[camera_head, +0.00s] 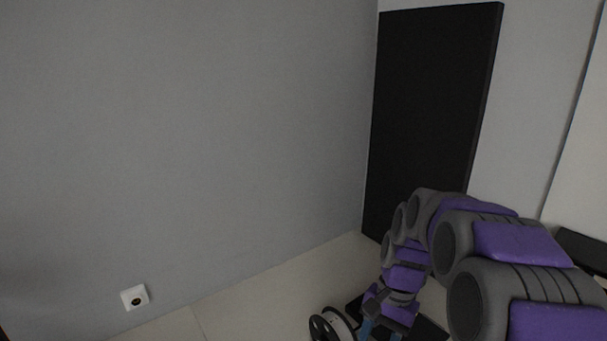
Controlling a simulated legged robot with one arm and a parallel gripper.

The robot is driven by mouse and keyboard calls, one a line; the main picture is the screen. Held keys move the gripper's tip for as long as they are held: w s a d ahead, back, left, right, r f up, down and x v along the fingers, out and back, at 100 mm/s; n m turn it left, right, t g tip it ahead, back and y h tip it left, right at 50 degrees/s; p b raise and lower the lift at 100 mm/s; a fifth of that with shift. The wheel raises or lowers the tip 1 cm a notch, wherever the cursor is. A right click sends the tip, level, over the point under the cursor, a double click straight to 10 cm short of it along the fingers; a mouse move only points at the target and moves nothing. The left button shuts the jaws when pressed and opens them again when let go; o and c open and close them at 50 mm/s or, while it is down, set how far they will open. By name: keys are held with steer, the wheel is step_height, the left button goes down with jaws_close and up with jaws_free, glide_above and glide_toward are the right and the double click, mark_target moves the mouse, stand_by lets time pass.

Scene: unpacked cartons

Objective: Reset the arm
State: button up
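My arm, grey and purple, enters at the lower right and bends down towards the floor. My gripper (382,328) is at its far end, near the bottom edge of the head view. Bluish parts show at its lower end, but the tips are small and partly cut off by the frame edge. I cannot tell whether it is open or shut, or whether it holds anything.
A spool-like thing (337,325) with a dark rim lies just left of my gripper. A grey wall (200,130) with a white socket (135,297) fills the left. A tall black panel (430,100) stands behind my arm. Pale floor (260,300) is clear on the left.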

steer(key=s+f+n+h+b, duration=0.2)
steer(key=s+n, duration=0.4)
steer(key=s, duration=2)
steer(key=shift+s+a+f+n+t+b, duration=0.15)
steer(key=shift+a+f+n+t+b, duration=0.3)
steer(key=shift+f, duration=0.5)
steer(key=shift+d, duration=0.1)
steer(key=shift+c, duration=0.4)
